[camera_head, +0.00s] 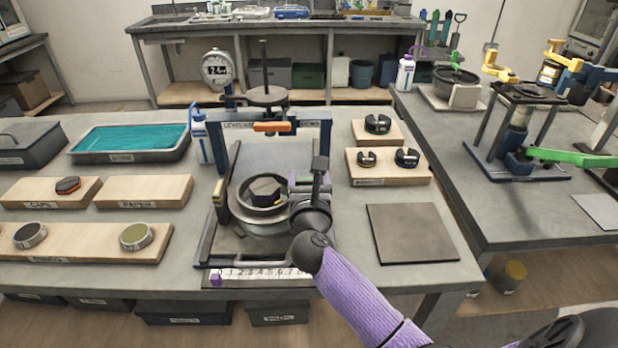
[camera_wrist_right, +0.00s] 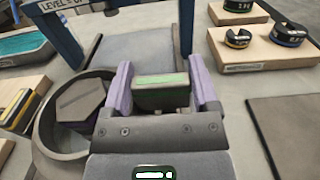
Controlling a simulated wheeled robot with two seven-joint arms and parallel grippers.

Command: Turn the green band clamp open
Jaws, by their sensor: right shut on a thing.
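My right gripper (camera_wrist_right: 163,92) is shut on a dark block with a pale green band on top, the green band clamp (camera_wrist_right: 160,80). It sits between the two purple fingers. In the head view my right gripper (camera_head: 301,186) is at the right side of a round grey pot (camera_head: 236,200) and hides the clamp. The pot has a dark hexagonal piece (camera_head: 265,190) in it. A second clamp, with a yellow band (camera_head: 219,195), is at the pot's left side. How far the green clamp is turned cannot be told. My left gripper is not in view.
A blue frame (camera_head: 325,150) with an orange-handled bar (camera_head: 272,127) stands behind the pot. Wooden blocks with rings (camera_head: 390,178) are at the right. A bare dark plate (camera_head: 410,232) lies near my right arm. A teal-filled tray (camera_head: 130,142) is at the left.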

